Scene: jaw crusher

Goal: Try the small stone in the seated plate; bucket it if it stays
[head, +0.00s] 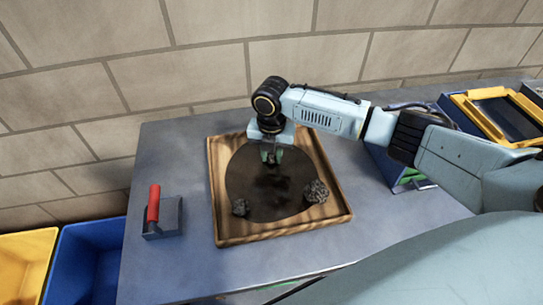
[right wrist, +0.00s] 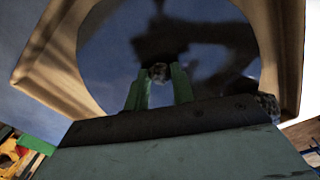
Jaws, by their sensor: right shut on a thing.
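My right gripper (head: 270,160) points down over the far part of a dark round surface in a wooden tray (head: 223,224). In the right wrist view its green fingers (right wrist: 160,84) are shut on a small grey stone (right wrist: 158,72) at their tips. I cannot tell whether that stone touches the surface. A dark stone (head: 240,207) lies at the tray's near left, and a larger rough stone (head: 316,194) lies at the right. A yellow bucket (head: 27,262) and a blue bucket (head: 88,262) stand at the lower left. My left gripper is not in view. I cannot make out the seated plate.
A yellow-framed tray (head: 470,108) is at the right, beyond my right arm. A blue object below that arm is partly hidden. The grey table (head: 180,265) is bare in front of the red-handled tool.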

